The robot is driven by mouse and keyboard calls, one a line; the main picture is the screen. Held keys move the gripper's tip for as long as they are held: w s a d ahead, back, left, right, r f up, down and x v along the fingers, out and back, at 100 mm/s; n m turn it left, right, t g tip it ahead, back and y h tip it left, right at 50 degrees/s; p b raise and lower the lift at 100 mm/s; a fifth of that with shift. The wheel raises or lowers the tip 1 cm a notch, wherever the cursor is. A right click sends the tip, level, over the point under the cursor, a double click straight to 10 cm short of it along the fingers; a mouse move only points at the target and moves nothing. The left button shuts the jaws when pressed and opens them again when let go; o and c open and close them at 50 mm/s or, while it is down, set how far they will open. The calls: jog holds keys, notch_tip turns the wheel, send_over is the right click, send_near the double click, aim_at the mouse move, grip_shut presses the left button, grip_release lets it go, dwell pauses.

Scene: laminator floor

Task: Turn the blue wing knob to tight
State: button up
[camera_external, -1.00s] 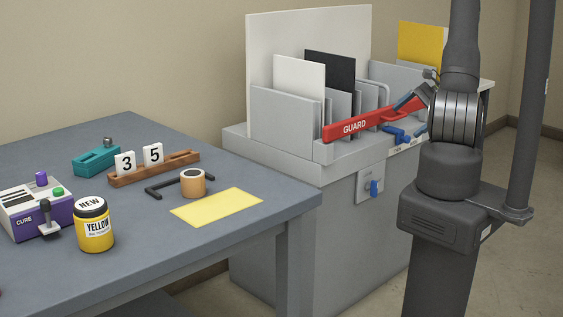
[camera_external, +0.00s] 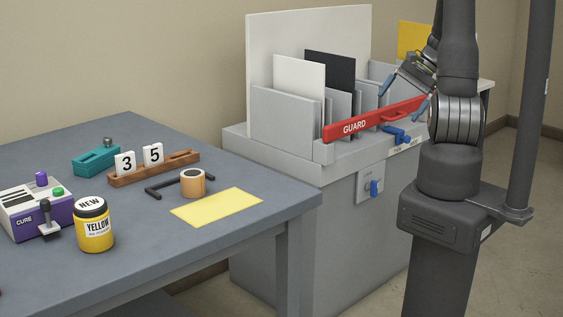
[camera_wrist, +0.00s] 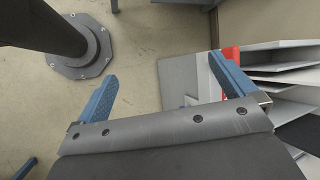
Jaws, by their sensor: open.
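The blue wing knob (camera_external: 396,135) sits on the grey ledge of the cabinet, just in front of the red GUARD bar (camera_external: 375,119). A small label (camera_external: 405,147) lies below it, too small to read fully. My gripper (camera_external: 405,98) is open and empty, above the bar and the knob, with its two blue fingers spread and apart from the knob. In the wrist view, my gripper (camera_wrist: 163,68) shows both blue fingers wide apart. The red bar (camera_wrist: 231,55) lies behind the right finger there. The knob is mostly hidden in that view.
Upright panels in grey racks (camera_external: 285,115) stand behind the bar, close to my gripper. A blue switch (camera_external: 375,187) is on the cabinet's front plate. The table (camera_external: 160,265) at left holds a yellow jar (camera_external: 95,230), a yellow sheet (camera_external: 217,207) and other items.

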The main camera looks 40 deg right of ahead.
jog(key=shift+s+a+r, duration=0.1)
jog(key=shift+a+r, duration=0.1)
jog(key=shift+a, duration=0.1)
jog(key=shift+c, duration=0.2)
